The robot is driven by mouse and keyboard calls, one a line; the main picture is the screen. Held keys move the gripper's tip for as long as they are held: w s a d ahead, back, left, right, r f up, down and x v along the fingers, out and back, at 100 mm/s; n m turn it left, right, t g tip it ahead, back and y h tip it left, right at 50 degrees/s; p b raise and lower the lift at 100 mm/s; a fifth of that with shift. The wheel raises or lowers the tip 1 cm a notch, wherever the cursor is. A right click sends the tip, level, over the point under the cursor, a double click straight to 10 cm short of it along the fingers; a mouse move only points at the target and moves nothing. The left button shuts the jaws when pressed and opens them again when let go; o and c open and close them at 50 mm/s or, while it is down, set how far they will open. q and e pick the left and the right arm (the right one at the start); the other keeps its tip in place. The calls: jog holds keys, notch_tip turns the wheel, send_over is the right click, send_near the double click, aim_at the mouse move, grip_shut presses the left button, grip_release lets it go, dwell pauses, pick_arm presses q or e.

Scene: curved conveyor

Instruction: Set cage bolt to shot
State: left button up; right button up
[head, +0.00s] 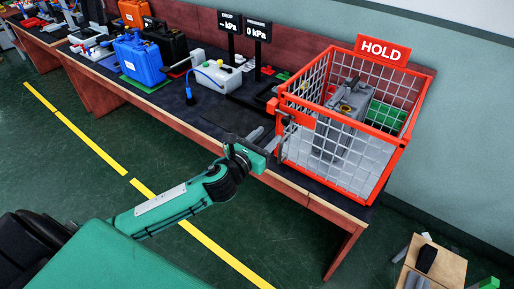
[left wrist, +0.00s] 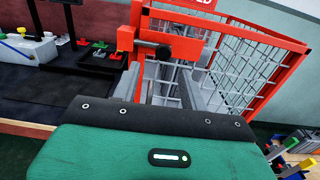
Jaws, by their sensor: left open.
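The cage (head: 345,165) is a red-framed wire box under a red HOLD sign (head: 382,50), at the right end of the bench in the head view. Red-orange bolt blocks (head: 297,117) sit on its left front edge. In the left wrist view, a dark bolt knob (left wrist: 163,52) shows by the red blocks (left wrist: 182,46). My left gripper (head: 268,139) is open and empty, close to the bolt side of the cage. In the left wrist view its grey fingers (left wrist: 160,88) spread just below the knob. I cannot tell whether the bolt is shot. My right gripper is out of view.
A grey case (head: 345,105) stands inside the cage, with a green item (head: 388,115) behind.

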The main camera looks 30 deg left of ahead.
pick_arm(q)
jog(key=s, duration=0.4)
jog(key=shift+a+b, duration=0.3)
jog(key=shift+a, duration=0.1)
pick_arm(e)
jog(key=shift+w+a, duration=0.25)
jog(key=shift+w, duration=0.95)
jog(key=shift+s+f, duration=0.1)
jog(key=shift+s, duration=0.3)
